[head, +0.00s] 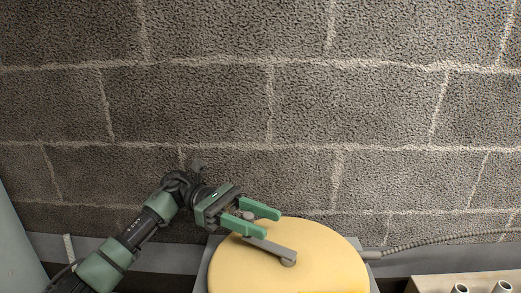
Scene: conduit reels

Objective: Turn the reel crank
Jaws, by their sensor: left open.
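A yellow reel (320,272) shows at the bottom middle of the head view, its lower part cut off by the frame. A grey crank arm (270,247) lies across its face, running from a round hub (289,258) up and left toward my left gripper (268,224). My left gripper has green fingers and is open, over the reel's upper left edge. A small grey knob (249,215) at the crank's outer end shows between the fingers. I cannot tell whether the fingers touch it. My right gripper is not in view.
A grey block wall (350,110) fills the background. A ribbed grey conduit (430,240) runs from the reel's right side along the wall. A pale box or bench (430,284) with short pipe ends stands at bottom right. A pale rounded surface (15,245) is at far left.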

